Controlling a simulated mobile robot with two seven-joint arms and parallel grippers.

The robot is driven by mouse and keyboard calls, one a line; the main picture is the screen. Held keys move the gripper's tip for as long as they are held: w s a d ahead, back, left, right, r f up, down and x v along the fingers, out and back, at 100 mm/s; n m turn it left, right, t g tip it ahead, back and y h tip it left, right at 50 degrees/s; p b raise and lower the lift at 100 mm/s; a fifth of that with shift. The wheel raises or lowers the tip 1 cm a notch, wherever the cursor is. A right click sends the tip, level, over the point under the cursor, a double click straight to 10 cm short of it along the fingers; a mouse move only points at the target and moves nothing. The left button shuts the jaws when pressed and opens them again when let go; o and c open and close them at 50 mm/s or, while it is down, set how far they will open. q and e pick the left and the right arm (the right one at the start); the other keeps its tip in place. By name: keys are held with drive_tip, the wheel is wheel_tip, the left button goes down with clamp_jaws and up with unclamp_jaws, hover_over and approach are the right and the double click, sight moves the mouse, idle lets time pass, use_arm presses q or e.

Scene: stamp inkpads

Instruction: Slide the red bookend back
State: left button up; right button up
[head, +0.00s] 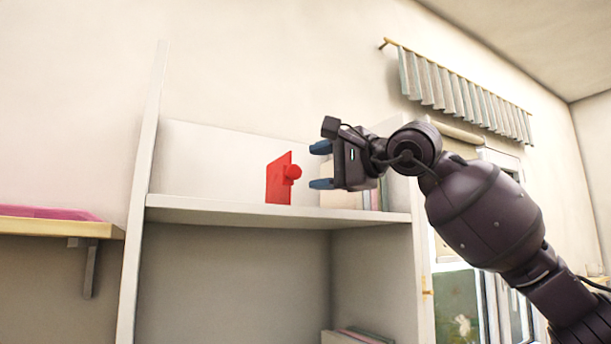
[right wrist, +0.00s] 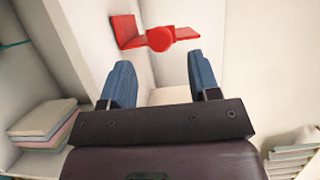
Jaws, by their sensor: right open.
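The red bookend (head: 276,184) stands upright on the white shelf (head: 240,209), with a round red knob on its right side. In the right wrist view the bookend (right wrist: 125,31) is at the top, with its knob toward the camera, just beyond the fingertips. My right gripper (head: 319,166) is open and empty, its blue fingers pointing left at the knob with a small gap. In the right wrist view the gripper (right wrist: 159,75) has its fingers spread to either side below the knob. My left gripper is not in view.
Books (head: 340,197) stand on the shelf behind my right gripper, partly hidden. Stacked books (right wrist: 42,122) lie lower left in the right wrist view. A tall white side panel (head: 142,190) bounds the shelf on the left; the shelf left of the bookend is bare.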

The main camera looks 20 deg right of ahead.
drive_tip(key=b+v, duration=0.1)
drive_tip(key=v, duration=0.5)
drive_tip(key=shift+s, duration=0.1)
idle(0.5)
